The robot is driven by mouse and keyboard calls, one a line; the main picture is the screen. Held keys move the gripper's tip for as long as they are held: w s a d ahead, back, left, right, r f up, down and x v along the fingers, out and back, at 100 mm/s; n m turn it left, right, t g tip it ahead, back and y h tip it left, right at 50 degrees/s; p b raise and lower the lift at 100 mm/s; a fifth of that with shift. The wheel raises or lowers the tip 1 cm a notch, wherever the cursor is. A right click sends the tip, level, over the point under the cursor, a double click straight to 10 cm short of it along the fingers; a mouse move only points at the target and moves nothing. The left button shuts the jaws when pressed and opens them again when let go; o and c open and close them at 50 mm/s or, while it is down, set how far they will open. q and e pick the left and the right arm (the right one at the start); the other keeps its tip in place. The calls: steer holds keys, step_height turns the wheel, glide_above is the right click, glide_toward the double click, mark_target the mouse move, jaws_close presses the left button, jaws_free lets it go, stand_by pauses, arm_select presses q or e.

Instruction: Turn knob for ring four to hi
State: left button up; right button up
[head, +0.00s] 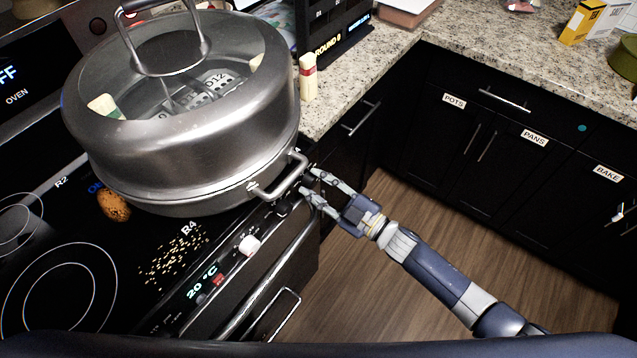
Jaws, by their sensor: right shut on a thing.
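The stove's glass top has a ring labelled R4 (188,229). A large steel stockpot (190,155) with a glass lid stands on the far right part of the stove, and its side handle (285,180) sticks out over the front edge. My right gripper (305,185) is at the right end of the stove's front panel, beside that handle. Its fingers are shut on what looks like a dark knob, mostly hidden by the fingers and the handle. A white knob (250,245) sits further left on the panel, near a display reading 20 °C (202,283). My left gripper is out of view.
A brown potato (114,206) lies by the pot, and yellowish crumbs (172,258) lie near R4. A small bottle (308,77) stands on the granite counter behind. Labelled black cabinets (500,140) line the back. The wooden floor (400,290) is clear.

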steer(key=shift+m, duration=0.5)
steer(key=o, duration=1.1)
steer(key=shift+w, duration=0.1)
steer(key=shift+c, duration=0.2)
steer(key=shift+d, duration=0.1)
steer(key=v, duration=1.2)
